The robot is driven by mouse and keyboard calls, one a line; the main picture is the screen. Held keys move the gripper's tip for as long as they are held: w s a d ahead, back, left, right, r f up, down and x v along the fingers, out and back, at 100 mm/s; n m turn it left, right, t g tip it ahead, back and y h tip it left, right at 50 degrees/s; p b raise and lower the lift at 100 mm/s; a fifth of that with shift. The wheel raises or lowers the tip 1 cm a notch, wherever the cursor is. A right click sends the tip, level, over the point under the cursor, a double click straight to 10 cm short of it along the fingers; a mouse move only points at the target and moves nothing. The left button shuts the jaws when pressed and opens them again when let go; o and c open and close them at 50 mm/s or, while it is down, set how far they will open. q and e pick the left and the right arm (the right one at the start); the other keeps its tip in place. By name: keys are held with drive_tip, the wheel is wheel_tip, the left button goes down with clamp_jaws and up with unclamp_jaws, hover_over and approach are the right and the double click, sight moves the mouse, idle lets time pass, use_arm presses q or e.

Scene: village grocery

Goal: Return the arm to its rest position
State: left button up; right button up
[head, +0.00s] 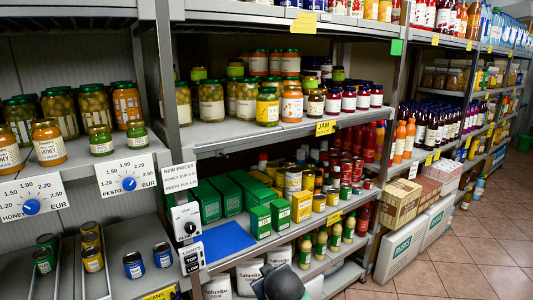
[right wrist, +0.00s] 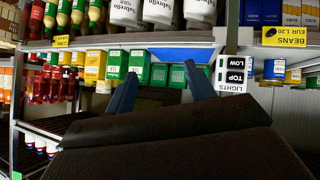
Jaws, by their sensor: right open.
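My right gripper (right wrist: 160,78) shows in the right wrist view with its two blue fingers spread apart. Nothing is between them; shelf goods show beyond the gap. That view is upside down. In the head view only a dark rounded part of my arm (head: 281,283) shows at the bottom edge, in front of the lower shelves. My right fingers cannot be made out there. My left gripper is in neither view.
Shelves of jars, tins and boxes fill the head view. A blue mat (head: 217,241) lies before green boxes (head: 231,195). A lights switch panel (head: 191,257) and price dials (head: 130,183) are at the left. Cartons (head: 402,249) stand right; tiled floor (head: 480,255) is clear there.

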drive_tip(key=s+d+f+m+g, duration=0.1)
drive_tip(key=s+d+f+g, duration=0.1)
drive_tip(key=s+d+f, duration=0.5)
drive_tip(key=s+d+f+m+g+h, duration=0.1)
drive_tip(key=s+d+f+m+g, duration=0.15)
drive_tip(key=s+f, duration=0.8)
drive_tip(key=s+d+f+m+g, duration=0.1)
drive_tip(key=s+d+f+g, duration=0.1)
drive_tip(key=s+d+f, duration=0.55)
drive_tip(key=s+f+g, duration=0.1)
drive_tip(key=s+f, duration=0.2)
drive_tip(key=s, duration=0.4)
drive_tip(key=s+a+f+g, duration=0.1)
drive_tip(key=s+f, duration=0.3)
drive_tip(key=s, duration=0.3)
drive_tip(key=shift+a+h, duration=0.25)
drive_tip(key=shift+h, duration=0.05)
drive_tip(key=shift+f, duration=0.1)
